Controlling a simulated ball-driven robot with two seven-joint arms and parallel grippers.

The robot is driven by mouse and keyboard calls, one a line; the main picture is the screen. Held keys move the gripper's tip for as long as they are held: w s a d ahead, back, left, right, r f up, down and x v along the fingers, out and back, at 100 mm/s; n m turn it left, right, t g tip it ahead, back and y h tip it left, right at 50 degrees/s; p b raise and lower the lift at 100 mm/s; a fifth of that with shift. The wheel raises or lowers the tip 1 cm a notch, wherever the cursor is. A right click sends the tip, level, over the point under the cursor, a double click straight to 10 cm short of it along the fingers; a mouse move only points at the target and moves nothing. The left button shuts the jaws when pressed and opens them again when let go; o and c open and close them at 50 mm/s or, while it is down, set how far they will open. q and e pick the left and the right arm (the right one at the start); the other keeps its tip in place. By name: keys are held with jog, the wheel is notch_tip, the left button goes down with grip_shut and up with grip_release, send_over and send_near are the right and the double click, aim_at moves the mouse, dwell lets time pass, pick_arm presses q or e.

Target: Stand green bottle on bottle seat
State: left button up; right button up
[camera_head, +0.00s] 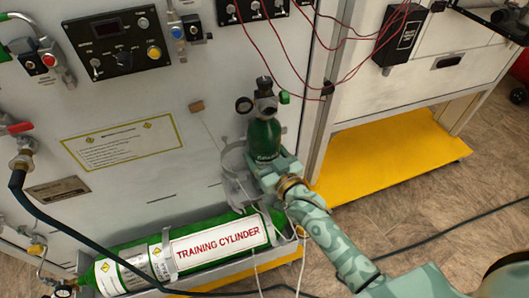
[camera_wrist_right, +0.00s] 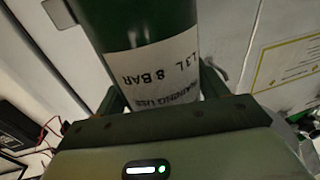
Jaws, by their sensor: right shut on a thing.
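The green bottle (camera_head: 264,140) is upright in the head view, with a dark valve and gauge on top, in front of the white panel. My right gripper (camera_head: 270,172) is shut around its lower body; the arm comes from the lower right. In the right wrist view the green bottle (camera_wrist_right: 150,22) and its white label show between the fingers of my right gripper (camera_wrist_right: 160,95). A pale grey bracket (camera_head: 232,160), which looks like the bottle seat, is just left of the bottle. The bottle's base is hidden, so I cannot tell whether it touches the seat. My left gripper is out of view.
A large green training cylinder (camera_head: 205,250) lies in a rack below. A black hose (camera_head: 50,222) and pale cords hang in front of it. Thin red wires (camera_head: 290,80) hang near the bottle's valve. A yellow platform (camera_head: 390,155) is at right.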

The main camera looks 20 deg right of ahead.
jog(key=shift+w+r, duration=0.15)
jog(key=shift+r, duration=0.2)
jog(key=o, duration=2.1)
jog(key=p+v, duration=0.2)
jog(key=v, duration=1.4)
jog(key=shift+s+f+p, duration=0.15)
jog(key=shift+s+p, duration=0.1)
jog(key=shift+p, duration=0.1)
jog(key=shift+f, duration=0.15)
